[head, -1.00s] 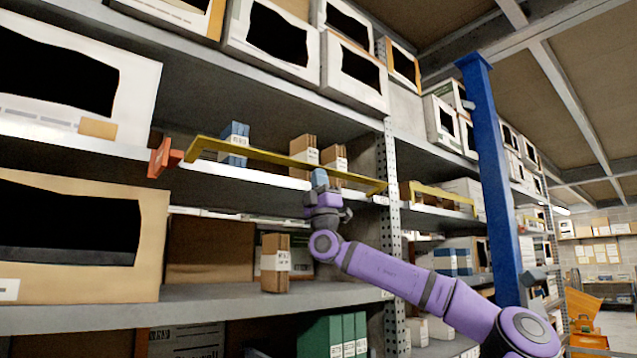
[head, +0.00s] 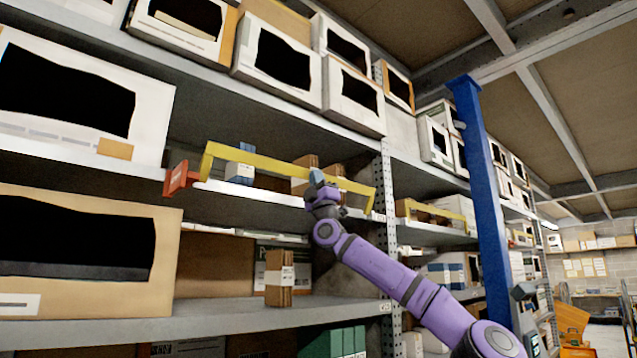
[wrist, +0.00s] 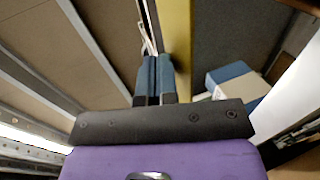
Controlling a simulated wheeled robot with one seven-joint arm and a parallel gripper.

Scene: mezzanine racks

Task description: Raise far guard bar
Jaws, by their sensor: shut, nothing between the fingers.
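Two yellow guard bars are in the head view. The nearer one (head: 262,161) spans the left bay's middle shelf, its end arms now showing and a red bracket (head: 181,179) by its left end. The farther one (head: 434,214) is in the bay beyond the perforated upright, with my gripper well away from it. My gripper (head: 316,178) is shut and empty, its blue fingertips at the nearer bar, right of its middle. In the wrist view the closed fingers (wrist: 154,74) are close against the yellow bar (wrist: 177,32); whether they touch it is unclear.
Small cartons (head: 240,171) stand on the shelf behind the nearer bar. Large open-front boxes (head: 70,95) fill the shelves at left and above. A blue post (head: 482,170) stands right of the rack, near my arm. Open aisle lies at the far right.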

